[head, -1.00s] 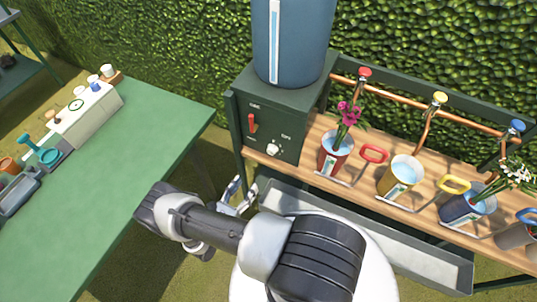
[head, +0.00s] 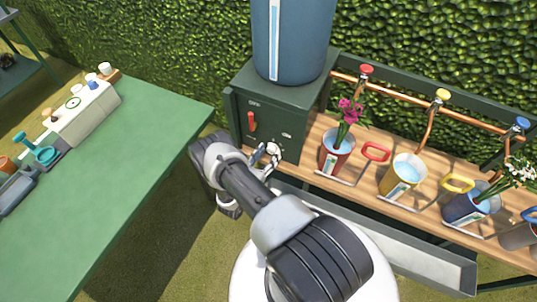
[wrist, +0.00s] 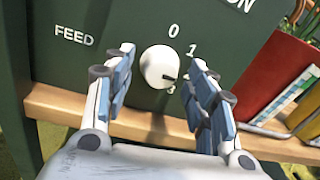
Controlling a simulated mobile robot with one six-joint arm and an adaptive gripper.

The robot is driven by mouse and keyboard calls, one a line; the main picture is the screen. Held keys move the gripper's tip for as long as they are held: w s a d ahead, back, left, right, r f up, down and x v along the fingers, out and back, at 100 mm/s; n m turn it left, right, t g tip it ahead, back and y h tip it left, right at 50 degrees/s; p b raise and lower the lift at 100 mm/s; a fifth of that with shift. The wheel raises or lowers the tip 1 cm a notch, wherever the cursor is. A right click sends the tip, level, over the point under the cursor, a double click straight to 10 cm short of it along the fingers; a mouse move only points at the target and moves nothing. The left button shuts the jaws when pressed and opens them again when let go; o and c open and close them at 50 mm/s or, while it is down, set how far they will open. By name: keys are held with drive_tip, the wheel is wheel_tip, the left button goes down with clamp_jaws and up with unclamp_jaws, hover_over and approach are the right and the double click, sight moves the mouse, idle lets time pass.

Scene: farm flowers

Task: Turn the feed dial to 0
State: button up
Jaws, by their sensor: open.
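The white feed dial (wrist: 158,64) is on the front of a dark green box, right of the word FEED. Its dark pointer mark is toward the lower right, away from the 0 at the upper right. A 1 shows below and right of the 0; lower markings are partly hidden by my right finger. My gripper (wrist: 162,70) is open, with one finger on each side of the dial and visible gaps to it. In the head view the dial (head: 273,149) shows just beyond my gripper (head: 265,157).
A red lever (head: 251,121) is on the same green box (head: 290,119), above the dial. A wooden shelf (head: 313,150) with flower buckets extends right, over a grey trough (head: 420,262). A green table (head: 130,180) stands left.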

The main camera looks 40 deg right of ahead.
drive_tip(key=shift+w+d, duration=0.1)
drive_tip(key=shift+d, duration=0.25)
drive_tip(key=shift+c, duration=0.3)
drive_tip(key=c, duration=1)
